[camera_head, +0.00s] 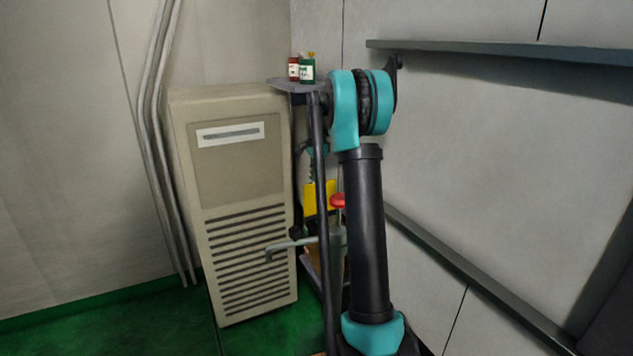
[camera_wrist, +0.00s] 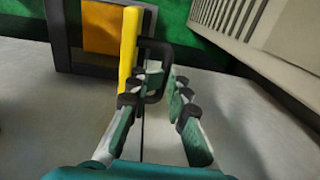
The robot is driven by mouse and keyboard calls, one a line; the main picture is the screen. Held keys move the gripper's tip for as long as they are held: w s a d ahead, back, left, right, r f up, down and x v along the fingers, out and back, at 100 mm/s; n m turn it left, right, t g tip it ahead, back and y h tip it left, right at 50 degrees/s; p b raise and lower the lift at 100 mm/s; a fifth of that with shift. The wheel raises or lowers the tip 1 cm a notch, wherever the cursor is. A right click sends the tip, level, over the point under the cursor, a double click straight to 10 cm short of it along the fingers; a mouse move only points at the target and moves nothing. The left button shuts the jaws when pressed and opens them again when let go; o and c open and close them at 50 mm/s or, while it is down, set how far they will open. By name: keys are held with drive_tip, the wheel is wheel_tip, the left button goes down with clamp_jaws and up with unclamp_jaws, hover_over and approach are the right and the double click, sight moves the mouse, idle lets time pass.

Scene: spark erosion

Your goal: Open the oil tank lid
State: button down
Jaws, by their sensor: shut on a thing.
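The yellow lid (camera_wrist: 129,50) shows edge-on as a narrow slab in the wrist view, standing up from the oil tank's dark frame (camera_wrist: 60,38). Orange oil (camera_wrist: 98,30) shows inside the frame beside the lid. A black loop handle (camera_wrist: 166,60) sticks out from the lid's right side. My gripper (camera_wrist: 164,88) is shut on this handle, its two fingers on either side of it. In the head view the yellow lid (camera_head: 318,198) stands roughly upright behind a dark post; my gripper is mostly hidden there by my arm and the post.
A beige cabinet with louvres (camera_head: 240,200) stands left of the lid. A red knob (camera_head: 338,200) is close to the lid's right. Red and green bottles (camera_head: 307,69) sit on a small shelf (camera_head: 290,84) above. The grey wall is close on the right; green floor lies at front left.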

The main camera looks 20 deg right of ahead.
idle(0.3)
drive_tip(key=c, duration=1.6)
unclamp_jaws()
wheel_tip(320, 180, up, 12)
drive_tip(key=shift+s, duration=0.4)
